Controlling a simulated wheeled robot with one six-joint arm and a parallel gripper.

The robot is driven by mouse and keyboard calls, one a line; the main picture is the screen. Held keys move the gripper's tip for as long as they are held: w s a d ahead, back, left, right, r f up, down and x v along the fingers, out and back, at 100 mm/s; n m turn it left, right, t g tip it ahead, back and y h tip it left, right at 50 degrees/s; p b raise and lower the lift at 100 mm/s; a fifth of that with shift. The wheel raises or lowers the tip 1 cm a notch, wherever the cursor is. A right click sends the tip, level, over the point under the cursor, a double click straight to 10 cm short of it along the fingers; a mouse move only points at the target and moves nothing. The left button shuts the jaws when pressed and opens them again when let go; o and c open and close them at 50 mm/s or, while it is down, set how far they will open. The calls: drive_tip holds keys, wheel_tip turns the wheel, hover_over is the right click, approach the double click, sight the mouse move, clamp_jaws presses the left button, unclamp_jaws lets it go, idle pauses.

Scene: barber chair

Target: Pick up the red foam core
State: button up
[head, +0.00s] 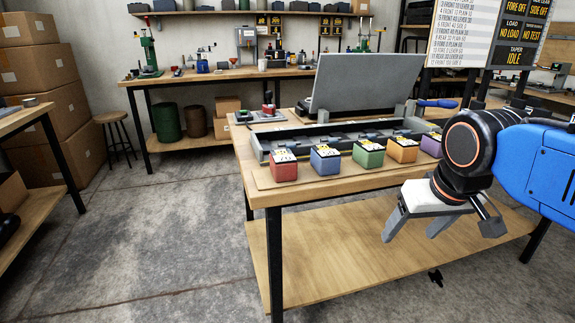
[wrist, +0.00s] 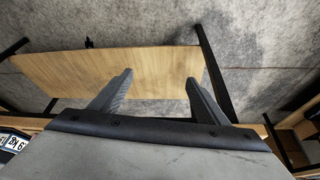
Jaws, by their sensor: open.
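The red foam core (head: 284,167) is a small block with a white printed label on top. It stands at the left end of a row of coloured blocks along the front of the wooden table. My gripper (head: 412,236) is in front of the table at the right, lower than the tabletop and well to the right of the red core. Its fingers are apart with nothing between them. In the wrist view my gripper (wrist: 158,88) points down over the lower wooden shelf, and the red core does not show there.
Blue (head: 325,160), green (head: 368,154), orange (head: 402,150) and purple (head: 431,145) blocks stand in the same row. Behind them is a long grey tray (head: 262,150) with a raised grey lid (head: 365,82). The tabletop edge lies close behind my gripper.

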drive_tip(key=w+a+r+n, duration=0.1)
drive_tip(key=w+a+r, duration=0.9)
drive_tip(key=r, duration=0.2)
drive_tip(key=n, duration=0.1)
approach(283, 156)
drive_tip(key=shift+y, duration=0.4)
drive_tip(key=x, duration=1.1)
drive_tip(key=shift+w+d, duration=0.1)
drive_tip(key=shift+d, duration=0.25)
drive_tip(key=shift+r, duration=0.1)
drive_tip(key=c, duration=1.2)
